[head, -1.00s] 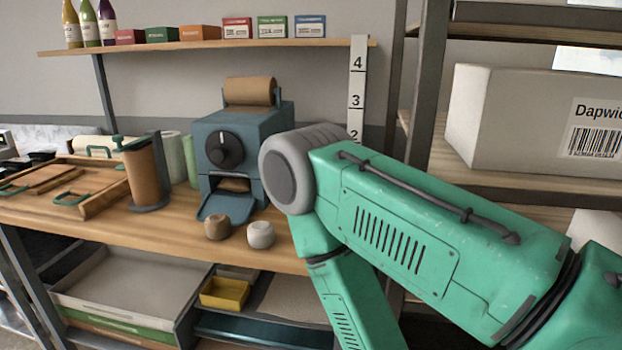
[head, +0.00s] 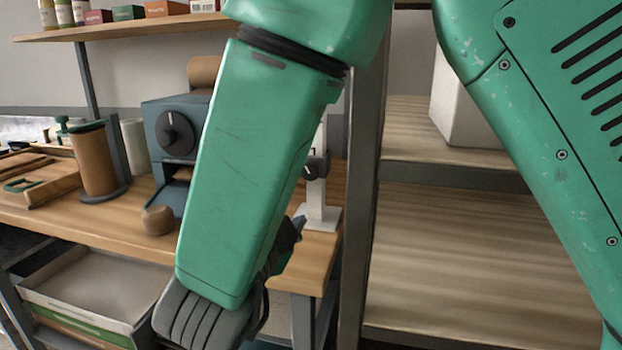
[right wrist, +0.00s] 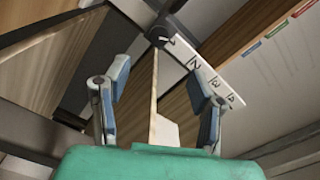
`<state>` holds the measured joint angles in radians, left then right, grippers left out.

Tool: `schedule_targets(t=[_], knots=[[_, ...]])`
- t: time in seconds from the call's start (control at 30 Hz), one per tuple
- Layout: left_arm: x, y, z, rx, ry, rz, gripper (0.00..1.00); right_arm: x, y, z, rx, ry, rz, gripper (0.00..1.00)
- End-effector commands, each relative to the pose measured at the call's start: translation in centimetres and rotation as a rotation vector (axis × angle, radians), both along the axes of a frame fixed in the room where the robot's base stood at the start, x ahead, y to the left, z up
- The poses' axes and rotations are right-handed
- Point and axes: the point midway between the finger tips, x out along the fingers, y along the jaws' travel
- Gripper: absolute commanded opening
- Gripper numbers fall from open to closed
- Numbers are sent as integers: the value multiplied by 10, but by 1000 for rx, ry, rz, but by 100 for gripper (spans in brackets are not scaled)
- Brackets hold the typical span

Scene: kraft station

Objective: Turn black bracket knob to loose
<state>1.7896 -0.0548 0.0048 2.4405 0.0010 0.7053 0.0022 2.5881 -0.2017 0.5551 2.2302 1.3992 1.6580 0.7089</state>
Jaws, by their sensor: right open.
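The black bracket knob (head: 312,170) is on a bracket on the white numbered post (head: 322,205), which stands on the workbench right of my forearm. In the right wrist view the round dark knob (right wrist: 159,36) is beyond the fingertips, near the top centre, beside the white number strip (right wrist: 208,77). My right gripper (right wrist: 158,84) is open, with two blue-padded fingers apart and nothing between them. The knob is ahead of the fingers and not touched. In the head view my forearm hides most of the gripper. My left gripper is not in view.
A blue machine with a black dial (head: 175,133) stands on the workbench (head: 310,262), left of my forearm. A brown roll (head: 95,160) and a small brown knob-shaped object (head: 158,220) are nearby. A grey shelf upright (head: 362,200) and wooden shelves (head: 450,260) are at right.

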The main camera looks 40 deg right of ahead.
Motion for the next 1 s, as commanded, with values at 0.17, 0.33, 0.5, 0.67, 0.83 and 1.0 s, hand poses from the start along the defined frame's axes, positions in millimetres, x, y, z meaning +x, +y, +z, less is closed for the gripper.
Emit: schedule_targets(t=[0.17,0.33,0.5,0.67,0.83,1.0], knots=[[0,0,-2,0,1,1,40,22,-30,-2,5,3,-4,51],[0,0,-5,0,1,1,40,46,-61,-4,6,5,-3,51],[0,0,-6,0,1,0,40,66,-85,-3,5,5,-2,51],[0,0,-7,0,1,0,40,78,-96,-3,4,6,0,51],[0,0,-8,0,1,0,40,83,-100,-2,1,6,2,51],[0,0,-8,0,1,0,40,83,-102,-3,2,7,2,51]])
